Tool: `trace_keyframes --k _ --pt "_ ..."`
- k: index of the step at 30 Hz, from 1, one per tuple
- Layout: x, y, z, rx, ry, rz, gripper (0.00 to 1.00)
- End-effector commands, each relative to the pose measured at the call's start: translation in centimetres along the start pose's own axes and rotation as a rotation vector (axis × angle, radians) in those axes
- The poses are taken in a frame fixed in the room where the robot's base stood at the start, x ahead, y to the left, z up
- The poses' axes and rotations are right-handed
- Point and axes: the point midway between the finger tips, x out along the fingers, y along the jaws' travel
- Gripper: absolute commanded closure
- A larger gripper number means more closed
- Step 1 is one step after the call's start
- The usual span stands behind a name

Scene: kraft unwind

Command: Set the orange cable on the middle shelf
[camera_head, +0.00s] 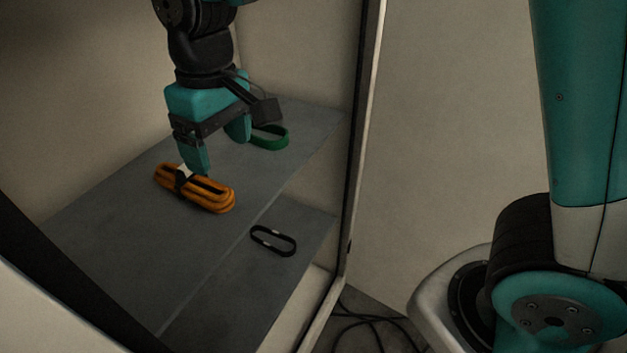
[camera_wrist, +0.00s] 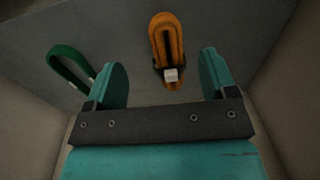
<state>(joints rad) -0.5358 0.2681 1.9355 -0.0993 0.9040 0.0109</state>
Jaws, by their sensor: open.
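The orange cable (camera_head: 210,193) is a folded bundle with a dark tie and a white tag. It appears to lie on the upper visible grey shelf (camera_head: 110,207), near its front edge. My gripper (camera_head: 218,152) is open, just behind and above the cable, with one finger overlapping the cable's far end in the picture. In the wrist view the orange cable (camera_wrist: 167,45) shows beyond and between the spread fingers of my gripper (camera_wrist: 164,72), with nothing held. Whether a finger touches the cable is unclear.
A green loop (camera_head: 270,137) lies behind my gripper on the same shelf; it also shows in the wrist view (camera_wrist: 68,62). A black loop (camera_head: 273,240) lies on a lower grey surface (camera_head: 225,290). The cabinet's upright edge (camera_head: 357,150) stands at right, and dark cables (camera_head: 370,320) lie on the floor.

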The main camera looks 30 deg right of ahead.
Motion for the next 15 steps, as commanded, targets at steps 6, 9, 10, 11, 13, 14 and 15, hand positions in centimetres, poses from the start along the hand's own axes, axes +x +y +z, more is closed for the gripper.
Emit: trace_keyframes --k 6,9,10,11,13,14,15 --pt "-2.8 -0.3 10.1 -0.007 0.089 -0.124 0.21" --pt "-2.9 -1.4 13.8 -0.01 0.127 -0.174 0.21" --pt "-2.9 -1.8 14.7 -0.011 0.136 -0.187 0.21" --pt "-2.8 -2.1 15.5 -0.012 0.144 -0.199 0.21" --pt "-2.7 -2.7 16.9 -0.013 0.16 -0.22 0.21" --pt "-2.7 -2.9 17.3 -0.012 0.165 -0.225 0.21" --pt "-2.6 -3.1 17.8 -0.013 0.169 -0.233 0.21"
